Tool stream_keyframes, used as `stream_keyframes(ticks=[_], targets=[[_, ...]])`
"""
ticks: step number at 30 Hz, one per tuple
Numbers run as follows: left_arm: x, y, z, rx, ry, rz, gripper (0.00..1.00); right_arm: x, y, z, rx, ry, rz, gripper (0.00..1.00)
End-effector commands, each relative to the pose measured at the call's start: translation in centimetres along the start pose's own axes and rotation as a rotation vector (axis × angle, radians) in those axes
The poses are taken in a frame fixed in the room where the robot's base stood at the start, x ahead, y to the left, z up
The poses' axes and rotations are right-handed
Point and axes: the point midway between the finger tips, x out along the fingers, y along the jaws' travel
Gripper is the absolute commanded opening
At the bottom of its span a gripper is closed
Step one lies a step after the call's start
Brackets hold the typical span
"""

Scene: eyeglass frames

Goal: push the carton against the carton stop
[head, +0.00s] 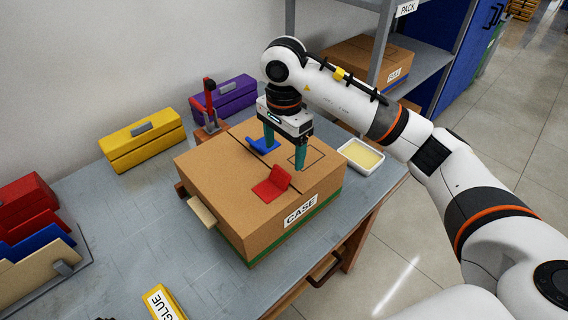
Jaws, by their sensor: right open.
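The carton (222,167) is a closed brown cardboard box labelled CASE, with a green band along its lower edge. It sits on the grey bench near the front edge. A blue bracket-like piece (262,146) and a red one (268,190) are on its top. My right gripper (284,154) points down over the carton's far right part, its teal fingers apart and nothing visible between them. Whether the fingertips touch the top is unclear. A pale wooden block (202,212) is at the carton's left face; I cannot tell whether it is the carton stop. My left gripper is out of view.
A red upright clamp-like device (209,100) stands behind the carton. Yellow (142,140) and purple (224,97) toolboxes are along the wall. A white tray (361,157) is right of the carton, a yellow GLUE box (163,304) at front.

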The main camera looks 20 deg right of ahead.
Motion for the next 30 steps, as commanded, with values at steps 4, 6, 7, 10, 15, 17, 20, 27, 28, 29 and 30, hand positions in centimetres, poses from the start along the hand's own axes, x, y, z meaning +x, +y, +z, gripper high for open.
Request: stream_keyframes(ticks=[4, 6, 7, 10, 15, 17, 20, 27, 28, 29, 30], targets=[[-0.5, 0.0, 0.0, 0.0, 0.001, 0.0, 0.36, 2.9, -0.1, -0.1, 0.0, 0.003, -0.005, 0.76], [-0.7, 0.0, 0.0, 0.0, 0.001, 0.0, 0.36, 4.0, -0.1, -0.1, 0.0, 0.002, -0.004, 0.76], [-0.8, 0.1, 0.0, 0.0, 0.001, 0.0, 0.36, 4.5, -0.1, -0.1, 0.0, 0.001, -0.004, 0.76], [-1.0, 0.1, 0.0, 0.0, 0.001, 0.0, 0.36, 5.7, 0.0, -0.1, 0.0, 0.001, -0.002, 0.76], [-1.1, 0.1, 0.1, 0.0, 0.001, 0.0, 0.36, 6.8, 0.0, 0.0, 0.0, 0.0, 0.001, 0.76], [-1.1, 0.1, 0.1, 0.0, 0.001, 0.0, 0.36, 6.9, 0.0, 0.0, 0.0, 0.0, 0.001, 0.76], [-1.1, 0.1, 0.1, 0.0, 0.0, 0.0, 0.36, 7.0, 0.0, 0.0, -0.001, 0.0, 0.001, 0.76], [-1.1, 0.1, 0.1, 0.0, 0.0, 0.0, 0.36, 7.0, 0.0, 0.0, -0.001, 0.0, 0.001, 0.63], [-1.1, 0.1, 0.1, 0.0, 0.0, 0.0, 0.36, 7.0, 0.0, 0.0, -0.001, 0.0, 0.001, 0.58], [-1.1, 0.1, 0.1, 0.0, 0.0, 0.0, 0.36, 7.0, 0.0, 0.0, 0.0, 0.0, 0.001, 0.53], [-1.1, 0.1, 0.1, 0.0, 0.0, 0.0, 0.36, 7.0, 0.0, 0.0, 0.0, 0.0, 0.001, 0.47]])
